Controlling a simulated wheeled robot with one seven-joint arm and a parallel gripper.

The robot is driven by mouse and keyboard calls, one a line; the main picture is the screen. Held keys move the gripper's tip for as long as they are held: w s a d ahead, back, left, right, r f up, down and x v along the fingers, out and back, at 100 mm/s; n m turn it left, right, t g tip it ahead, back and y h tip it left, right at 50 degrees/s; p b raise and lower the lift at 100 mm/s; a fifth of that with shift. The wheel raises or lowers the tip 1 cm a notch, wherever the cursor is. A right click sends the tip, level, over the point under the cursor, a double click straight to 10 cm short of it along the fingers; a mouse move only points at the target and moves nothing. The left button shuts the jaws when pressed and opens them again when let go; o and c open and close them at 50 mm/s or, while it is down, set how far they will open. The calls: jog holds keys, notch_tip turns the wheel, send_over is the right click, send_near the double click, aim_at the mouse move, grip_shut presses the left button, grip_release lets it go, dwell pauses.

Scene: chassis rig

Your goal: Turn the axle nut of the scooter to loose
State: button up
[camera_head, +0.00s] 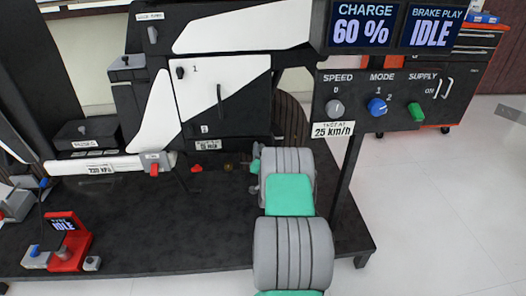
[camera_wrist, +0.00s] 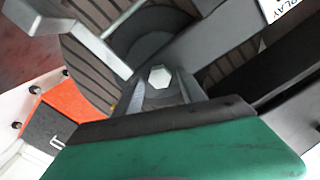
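The axle nut (camera_wrist: 160,76) is a pale grey hexagon at the centre of the wheel hub in the wrist view. My gripper (camera_wrist: 162,80) has its two dark fingers apart, one on each side of the nut. I cannot tell whether they touch it. In the head view my gripper (camera_head: 255,162) is at the right part of the platform, low beside the scooter's wheel (camera_head: 291,118). The nut cannot be made out in that view. I cannot tell from the nut's look whether it is tight or loose.
A panel with SPEED, MODE and SUPPLY knobs (camera_head: 376,107) stands at the right on a dark post (camera_head: 346,170). A black and white housing (camera_head: 222,95) rises behind my gripper. A red unit (camera_head: 70,240) reading IDLE stands at left. The dark platform's middle (camera_head: 160,225) is clear.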

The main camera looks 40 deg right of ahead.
jog(key=shift+s, duration=0.1)
jog(key=p+v, duration=0.1)
jog(key=v, duration=0.6)
jog(key=shift+s+a+p, duration=0.25)
jog(key=shift+p, duration=0.05)
